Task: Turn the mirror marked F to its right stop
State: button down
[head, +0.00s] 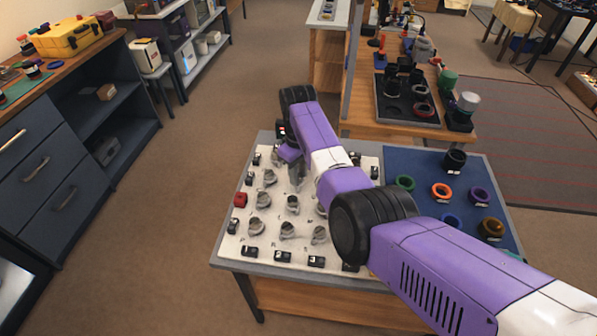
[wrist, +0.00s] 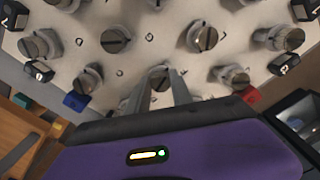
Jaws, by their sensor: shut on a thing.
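A white board (head: 243,243) on the table carries several grey round mirror mounts with slotted tops, such as one at the front left (head: 256,227). My gripper (head: 294,172) reaches down at the back of the board, its tips partly hidden in the head view. In the wrist view my gripper (wrist: 162,84) has its two fingers on either side of a mirror mount (wrist: 159,73) and is shut on it. The other mounts, such as one with a dark slot (wrist: 202,37), stand apart from the fingers. No letter F is readable, so I cannot confirm this mount's mark.
Black blocks with white labels (head: 316,261) line the board's edges. A red block (head: 240,200) is at its left edge; a blue block (wrist: 75,101) shows in the wrist view. A blue mat (head: 420,164) with coloured rings lies to the right. My arm covers the board's right part.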

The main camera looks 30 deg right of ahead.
jog(key=m, duration=0.5)
jog(key=shift+a+m, duration=0.1)
jog(key=shift+m, duration=0.2)
jog(key=m, duration=0.5)
jog(key=shift+w+r, duration=0.1)
jog(key=shift+m, duration=0.4)
jog(key=c, duration=1.1)
grip_release()
jog(key=shift+r, duration=3.85)
